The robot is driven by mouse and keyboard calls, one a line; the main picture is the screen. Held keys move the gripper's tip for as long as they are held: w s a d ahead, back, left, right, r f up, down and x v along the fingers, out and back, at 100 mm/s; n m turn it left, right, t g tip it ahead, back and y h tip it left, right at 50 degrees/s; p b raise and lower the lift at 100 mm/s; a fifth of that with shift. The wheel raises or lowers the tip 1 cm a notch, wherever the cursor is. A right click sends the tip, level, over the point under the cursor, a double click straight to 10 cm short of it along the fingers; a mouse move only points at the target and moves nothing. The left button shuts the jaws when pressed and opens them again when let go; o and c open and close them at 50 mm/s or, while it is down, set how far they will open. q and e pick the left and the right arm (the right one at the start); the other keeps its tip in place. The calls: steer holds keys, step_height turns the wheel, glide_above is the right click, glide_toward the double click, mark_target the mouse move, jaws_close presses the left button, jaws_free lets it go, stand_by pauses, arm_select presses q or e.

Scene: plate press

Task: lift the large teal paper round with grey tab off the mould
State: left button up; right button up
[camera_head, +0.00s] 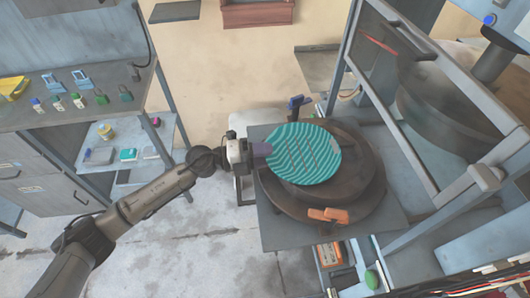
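The large teal paper round (303,153), striped with thin greyish lines, is over the dark round mould (362,190). It is set toward the mould's upper left, leaving the mould bare at right and below. I cannot tell whether it touches the mould or is just above it. My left gripper (262,149) is at the round's left edge, its purplish-grey tip meeting the rim. No gap between the fingers can be made out. My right gripper is not in view.
The mould stands on a grey press plate (278,232), with an orange clamp (328,215) in front and a blue-handled one (298,102) behind. The press frame and its dark upper disc (450,95) rise at right. A workbench (60,108) with small items is at left; open floor lies between.

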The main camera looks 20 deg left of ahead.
arm_select(q)
jaws_close()
stand_by(0.6)
stand_by(0.4)
steer(key=shift+r+p, duration=0.25)
steer(key=shift+p, duration=0.05)
step_height(320, 180, up, 2)
steer(key=shift+r+p, duration=0.15)
steer(key=shift+p, duration=1.05)
steer(key=shift+f, duration=0.2)
steer(key=s+a+r, duration=0.2)
steer(key=s+a, duration=0.1)
steer(key=a, duration=0.3)
steer(key=s+a+r+p, duration=0.1)
steer(key=s+a+r, duration=0.2)
steer(key=a, duration=0.3)
steer(key=shift+a, duration=0.3)
